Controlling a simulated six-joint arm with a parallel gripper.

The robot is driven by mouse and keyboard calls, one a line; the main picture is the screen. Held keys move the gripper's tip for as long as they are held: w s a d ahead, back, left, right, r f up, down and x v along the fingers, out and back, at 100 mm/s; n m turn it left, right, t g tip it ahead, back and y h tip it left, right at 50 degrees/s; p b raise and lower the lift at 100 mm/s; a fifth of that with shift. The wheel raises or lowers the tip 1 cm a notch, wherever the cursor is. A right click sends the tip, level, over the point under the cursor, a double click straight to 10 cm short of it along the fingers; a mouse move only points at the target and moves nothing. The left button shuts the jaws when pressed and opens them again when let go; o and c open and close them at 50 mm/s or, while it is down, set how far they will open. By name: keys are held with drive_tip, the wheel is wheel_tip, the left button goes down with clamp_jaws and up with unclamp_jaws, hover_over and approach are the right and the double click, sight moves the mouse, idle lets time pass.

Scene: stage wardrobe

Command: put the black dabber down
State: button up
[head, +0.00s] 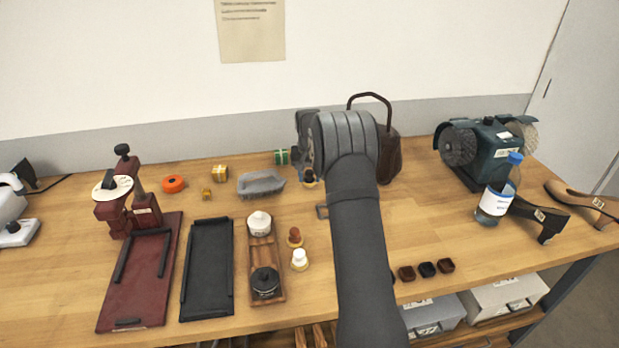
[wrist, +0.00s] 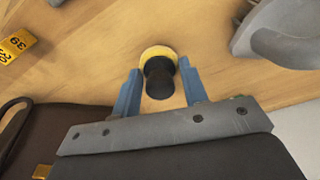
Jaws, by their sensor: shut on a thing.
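The black dabber (head: 309,175) has a dark handle and a round yellow pad. In the wrist view the dabber (wrist: 158,80) stands between the two blue fingers of my gripper (wrist: 161,75), which is shut on it. In the head view my gripper (head: 308,165) is mostly hidden behind my arm. The pad is close to the wooden table; I cannot tell whether it touches. A brown dabber (head: 295,238) and a white dabber (head: 299,260) stand to the front left, beside a wooden tray (head: 253,243) holding a white-lidded jar (head: 259,223) and a black jar (head: 265,282).
A grey dish (head: 261,184) and a green tin (head: 282,157) are left of my gripper. A brown bag (head: 389,157) stands just right of it. A grinder (head: 487,150) and a bottle (head: 497,194) are farther right.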

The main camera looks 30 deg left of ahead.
sight(309, 181)
drive_tip(key=shift+f, duration=0.5)
drive_tip(key=shift+f, duration=0.15)
drive_tip(key=o, duration=1)
drive_tip(key=shift+c, duration=0.2)
wheel_tip(309, 181, up, 12)
drive_tip(key=s, duration=0.1)
drive_tip(key=shift+d, duration=0.35)
drive_tip(key=shift+s, duration=0.1)
